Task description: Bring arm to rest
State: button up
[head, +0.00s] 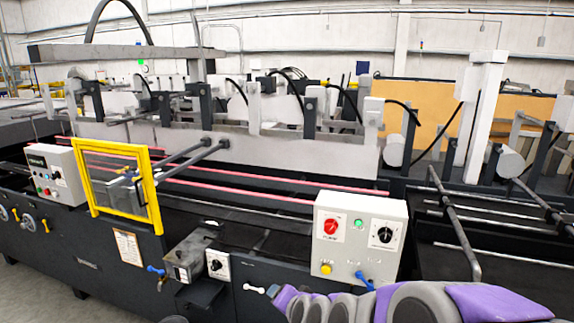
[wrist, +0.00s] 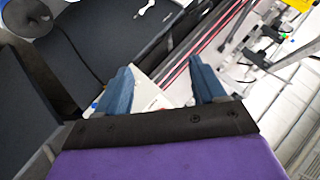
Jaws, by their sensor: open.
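My gripper shows in the wrist view (wrist: 163,78) with its two blue fingers apart and nothing held between them. Beyond the fingers is a pale control box (wrist: 143,86), partly hidden by the gripper. My purple and grey arm shows along the bottom right of the head view, low in front of the machine. Its far end lies below the white control box (head: 360,240), which carries a red knob, a black knob, a green button, a yellow button and a blue lever.
The long dark folder gluer (head: 90,250) fills the view. A yellow-framed clear guard (head: 120,185) stands left of centre. A second control box (head: 55,173) is at far left. A small white handle (head: 254,289) is on the front panel, near my arm. Metal rods (head: 455,225) cross the right side.

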jog(key=s+d+n+g+h, duration=0.1)
jog(key=s+d+g, duration=0.3)
jog(key=s, duration=0.8)
jog(key=s+d+n+g+h, duration=0.1)
jog(key=s+d+n+g, duration=0.2)
jog(key=s, duration=0.9)
jog(key=s+d+n+g+h, duration=0.2)
jog(key=s+d+g, duration=0.2)
jog(key=s+d, duration=0.3)
jog(key=s, duration=0.5)
jog(key=shift+d+f+g, duration=0.15)
jog(key=shift+f+g, duration=0.15)
jog(key=shift+f, duration=0.1)
